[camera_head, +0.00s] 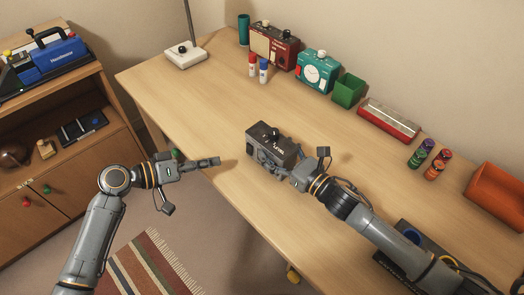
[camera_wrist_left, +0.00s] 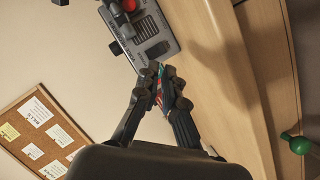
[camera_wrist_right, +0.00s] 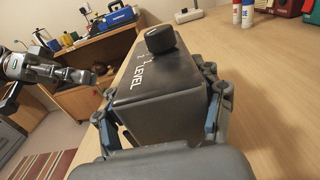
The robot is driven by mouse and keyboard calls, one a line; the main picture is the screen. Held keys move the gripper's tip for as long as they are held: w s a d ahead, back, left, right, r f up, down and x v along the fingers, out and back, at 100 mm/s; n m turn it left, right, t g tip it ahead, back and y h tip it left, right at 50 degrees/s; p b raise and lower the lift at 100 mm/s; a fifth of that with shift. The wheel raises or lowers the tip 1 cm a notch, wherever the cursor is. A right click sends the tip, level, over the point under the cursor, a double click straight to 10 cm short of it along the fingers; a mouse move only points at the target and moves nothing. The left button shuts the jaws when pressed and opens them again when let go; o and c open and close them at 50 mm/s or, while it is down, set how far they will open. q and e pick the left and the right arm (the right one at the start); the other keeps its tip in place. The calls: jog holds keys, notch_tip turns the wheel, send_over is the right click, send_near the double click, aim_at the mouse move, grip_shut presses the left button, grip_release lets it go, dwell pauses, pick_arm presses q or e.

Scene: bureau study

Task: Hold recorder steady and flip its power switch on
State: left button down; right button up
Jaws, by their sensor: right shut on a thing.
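The recorder (camera_head: 264,151) is a dark grey box with a black knob on its top and the word LEVEL, at the desk's front part. My right gripper (camera_head: 290,172) is shut on it, with one finger along each side; the right wrist view shows the recorder (camera_wrist_right: 150,92) between the fingers. In the left wrist view the recorder's face (camera_wrist_left: 152,32) shows a grille, small markings and a red part. My left gripper (camera_head: 216,161) is shut and empty, left of the recorder and apart from it. I cannot make out the power switch's position.
On the wooden desk (camera_head: 200,105), a red radio (camera_head: 274,46), a teal clock (camera_head: 317,70), a green box (camera_head: 348,90) and a red-and-white harmonica-like case (camera_head: 388,121) stand along the back. A lamp base (camera_head: 185,57) is at the far left. Desk around the recorder is clear.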

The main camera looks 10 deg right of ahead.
aim_at(241, 166)
pick_arm(q)
jog(key=s+a+f+n+t, duration=0.2)
jog(key=s+n+t, duration=0.2)
jog(key=n, duration=0.7)
jog(key=shift+s+a+n+t, duration=0.3)
jog(key=shift+s+a, duration=0.1)
jog(key=shift+s, duration=0.25)
jog(key=x, duration=1.4)
